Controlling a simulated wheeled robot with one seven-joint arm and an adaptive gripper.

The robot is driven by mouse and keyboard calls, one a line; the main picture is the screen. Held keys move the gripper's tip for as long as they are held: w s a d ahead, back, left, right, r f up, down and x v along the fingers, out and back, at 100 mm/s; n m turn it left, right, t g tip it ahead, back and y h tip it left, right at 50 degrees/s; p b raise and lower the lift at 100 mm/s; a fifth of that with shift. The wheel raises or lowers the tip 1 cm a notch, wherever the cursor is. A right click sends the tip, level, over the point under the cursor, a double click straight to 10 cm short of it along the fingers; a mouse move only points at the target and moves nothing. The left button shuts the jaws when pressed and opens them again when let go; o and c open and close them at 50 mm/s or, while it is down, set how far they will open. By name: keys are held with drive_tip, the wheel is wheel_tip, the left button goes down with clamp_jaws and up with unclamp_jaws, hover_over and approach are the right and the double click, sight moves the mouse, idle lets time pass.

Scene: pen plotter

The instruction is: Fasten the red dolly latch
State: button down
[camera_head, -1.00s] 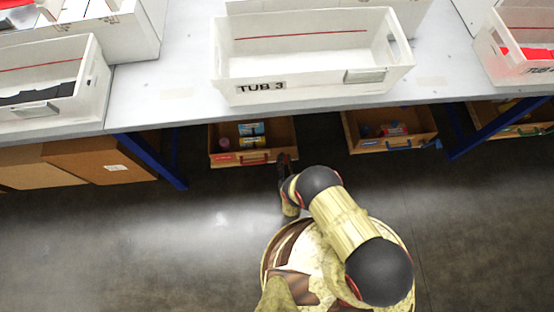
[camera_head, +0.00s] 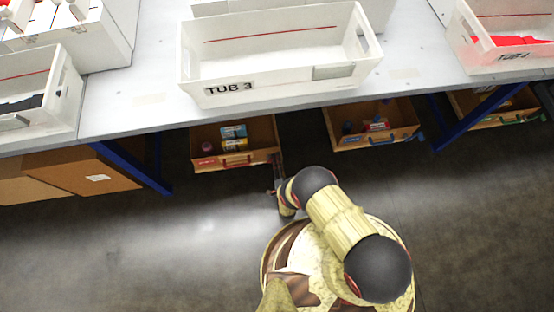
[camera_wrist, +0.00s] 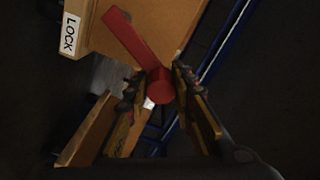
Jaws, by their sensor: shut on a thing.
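The red dolly latch (camera_wrist: 131,40) shows in the wrist view as a flat red bar running up and left from a round red end (camera_wrist: 161,88). My gripper (camera_wrist: 158,86) is shut on the latch, with a finger on each side of the round end. A white LOCK label (camera_wrist: 69,35) is on the wooden face to the left, apart from the bar's far tip. In the head view the wooden dolly (camera_head: 204,167) with a red handle sits under the table, and my gripper (camera_head: 277,164) is at its right side. The latch cannot be made out there.
The grey table (camera_head: 130,112) with white tubs, among them TUB 3 (camera_head: 280,85), overhangs the dolly. Another wooden dolly (camera_head: 347,143) stands to the right. Blue table legs (camera_head: 135,168) are on both sides. The floor in front is clear.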

drive_tip(key=shift+w, duration=0.1)
idle(0.3)
drive_tip(key=c, duration=1.5)
unclamp_jaws()
drive_tip(key=shift+c, duration=0.2)
drive_tip(key=shift+r, duration=4.95)
